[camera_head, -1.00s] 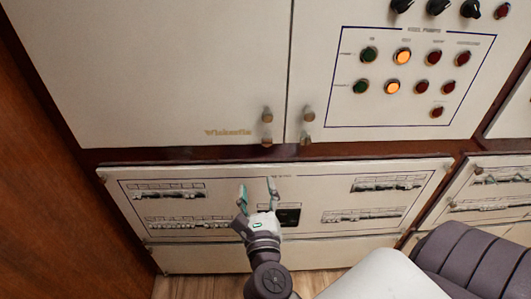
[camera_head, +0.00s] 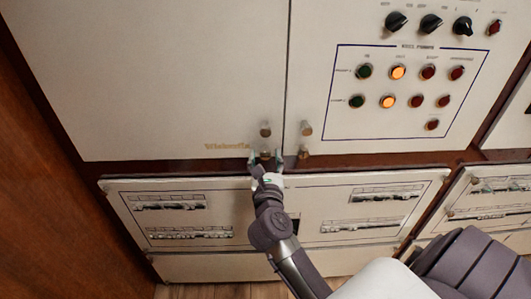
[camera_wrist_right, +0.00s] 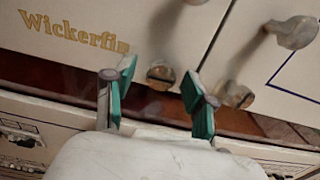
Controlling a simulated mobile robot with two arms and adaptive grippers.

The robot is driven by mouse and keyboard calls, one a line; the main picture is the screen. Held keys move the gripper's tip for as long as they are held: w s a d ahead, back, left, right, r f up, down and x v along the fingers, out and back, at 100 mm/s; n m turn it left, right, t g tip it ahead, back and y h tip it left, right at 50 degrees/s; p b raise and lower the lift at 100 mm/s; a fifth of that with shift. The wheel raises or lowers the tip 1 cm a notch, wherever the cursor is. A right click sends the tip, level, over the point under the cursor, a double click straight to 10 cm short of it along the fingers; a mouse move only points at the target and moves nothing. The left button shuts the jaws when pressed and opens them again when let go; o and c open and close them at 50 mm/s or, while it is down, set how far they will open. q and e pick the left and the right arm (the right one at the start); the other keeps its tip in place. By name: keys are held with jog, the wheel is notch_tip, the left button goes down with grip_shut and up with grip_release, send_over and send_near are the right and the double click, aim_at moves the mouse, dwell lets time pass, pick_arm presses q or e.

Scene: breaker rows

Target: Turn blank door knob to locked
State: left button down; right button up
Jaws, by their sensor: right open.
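The blank left cabinet door (camera_head: 150,80) is plain cream with gold lettering near its lower edge. It has an upper knob (camera_head: 265,129) and a lower knob (camera_head: 265,154) near its inner edge. My right gripper (camera_head: 265,158) is open at the lower knob, with a teal-padded finger on each side. In the wrist view the brass face of this lower knob (camera_wrist_right: 160,75) shows between the fingers of the gripper (camera_wrist_right: 158,103), with gaps on both sides. I cannot tell how far ahead of the fingertips it lies. My left gripper is out of view.
The right door (camera_head: 315,60) carries dark knobs, lit buttons, and its own upper (camera_head: 306,129) and lower knobs (camera_head: 303,151) close beside my gripper. A brown wooden wall (camera_head: 40,200) stands at left.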

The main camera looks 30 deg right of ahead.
jog(key=shift+w+d, duration=0.3)
jog(key=shift+w, duration=0.1)
grip_shut()
jog(key=shift+r+n+p, duration=0.15)
jog(key=shift+n+p, duration=0.25)
jog(key=shift+p, duration=0.3)
jog(key=n+p, duration=0.8)
jog(key=p, duration=0.1)
jog(key=shift+r+n, duration=0.1)
jog(key=shift+n, duration=0.2)
jog(key=n+p, duration=0.3)
jog(key=n, duration=0.1)
jog(key=shift+p, duration=0.4)
jog(key=shift+f+n+p, duration=0.2)
jog(key=shift+n+p, duration=1.05)
jog(key=shift+n, duration=0.95)
